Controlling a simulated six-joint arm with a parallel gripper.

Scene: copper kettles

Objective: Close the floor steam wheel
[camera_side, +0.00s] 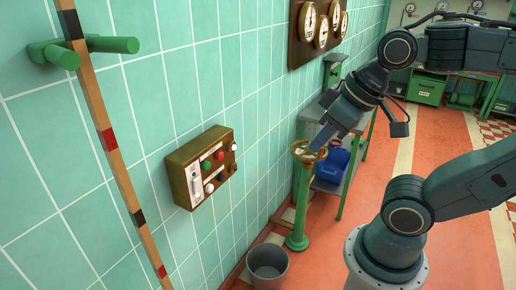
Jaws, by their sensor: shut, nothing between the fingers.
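The floor steam wheel (296,152) is a small brass-coloured handwheel on top of a green post (301,205) that stands on the floor by the tiled wall. My gripper (318,146) points down and left from the arm, with its fingertips at the right side of the wheel. The fingers are shut with nothing between them. They overlap the wheel's rim in this view; I cannot tell whether they touch it. The gripper hides part of the wheel's right side.
A grey bucket (268,264) stands just in front of the post. A shelf table with a blue bin (332,165) is close behind it. A control box (201,167) and gauges (309,22) are on the wall. A striped pole (107,138) stands at left.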

